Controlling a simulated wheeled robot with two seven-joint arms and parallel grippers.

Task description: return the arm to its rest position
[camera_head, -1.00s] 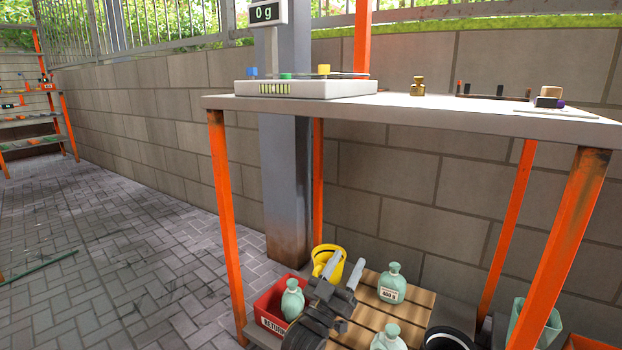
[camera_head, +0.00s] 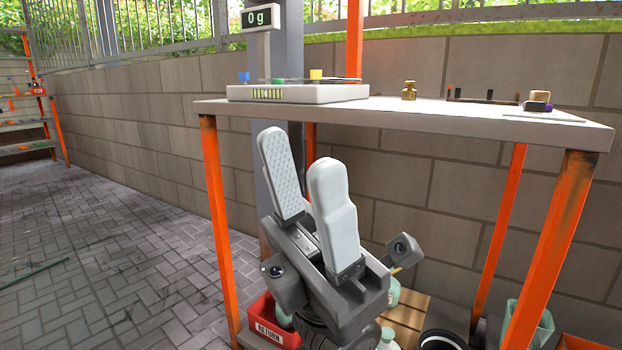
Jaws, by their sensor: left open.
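My left gripper (camera_head: 298,180) is large in the middle of the head view, pointing up, with its two pale grey fingers apart and nothing between them. It stands in front of the orange-legged table, its fingertips just below the level of the table top (camera_head: 420,112). The gripper and its wrist hide part of the lower shelf. My right gripper does not show.
On the table top are a scale (camera_head: 300,93) reading 0 g, a brass weight (camera_head: 409,91) and small blocks. Below are a red bin (camera_head: 265,325) marked RETURN, a wooden slatted board (camera_head: 410,310) and pale green bottles, partly hidden. Paved floor (camera_head: 110,250) at left is mostly clear.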

